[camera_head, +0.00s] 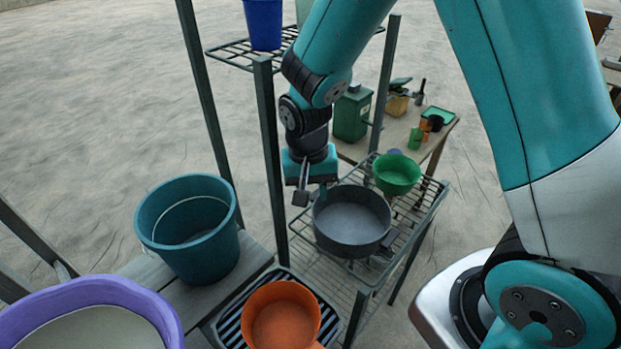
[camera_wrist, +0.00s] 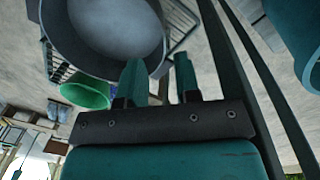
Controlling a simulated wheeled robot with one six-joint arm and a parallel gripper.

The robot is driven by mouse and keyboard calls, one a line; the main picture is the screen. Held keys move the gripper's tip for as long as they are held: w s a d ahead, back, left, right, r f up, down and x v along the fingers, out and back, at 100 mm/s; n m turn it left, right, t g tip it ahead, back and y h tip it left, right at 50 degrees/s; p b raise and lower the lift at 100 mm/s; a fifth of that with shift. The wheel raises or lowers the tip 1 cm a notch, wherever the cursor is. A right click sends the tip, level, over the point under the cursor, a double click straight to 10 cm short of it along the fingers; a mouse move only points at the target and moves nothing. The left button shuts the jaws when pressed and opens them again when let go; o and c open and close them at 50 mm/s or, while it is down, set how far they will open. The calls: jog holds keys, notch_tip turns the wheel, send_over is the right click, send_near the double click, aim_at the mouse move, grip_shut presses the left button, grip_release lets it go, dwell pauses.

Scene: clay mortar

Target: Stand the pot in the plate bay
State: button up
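A dark grey round pot (camera_head: 352,222) sits upright on a wire shelf (camera_head: 300,252); its opening also fills the top left of the wrist view (camera_wrist: 60,35). My gripper (camera_head: 312,194) points down at the pot's back-left rim. In the wrist view its two teal fingers (camera_wrist: 160,80) are apart, one overlapping the pot's edge and the other to the right, outside it. I cannot tell whether either finger touches the pot wall. A dark rack with pale slats (camera_head: 228,322) lies at the bottom, partly hidden under an orange pot (camera_head: 281,316); I cannot tell whether it is the plate bay.
A green bowl (camera_head: 397,173) stands behind the grey pot, also in the wrist view (camera_wrist: 86,95). A teal bucket (camera_head: 190,225) and purple tub (camera_head: 95,290) stand left. Shelf posts (camera_head: 271,160) rise close to my arm. A blue cup (camera_head: 263,25) is on the upper shelf.

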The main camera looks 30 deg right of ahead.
jog(key=s+a+r+n+y, duration=0.2)
jog(key=s+r+n, duration=0.4)
jog(key=s+r, duration=0.3)
jog(key=s+a+r+n+y, duration=0.3)
jog(key=s+a+r+n, duration=0.1)
jog(key=s+r, duration=0.5)
jog(key=shift+a+n, duration=0.3)
jog(key=shift+n, duration=0.6)
jog(key=shift+r, duration=0.1)
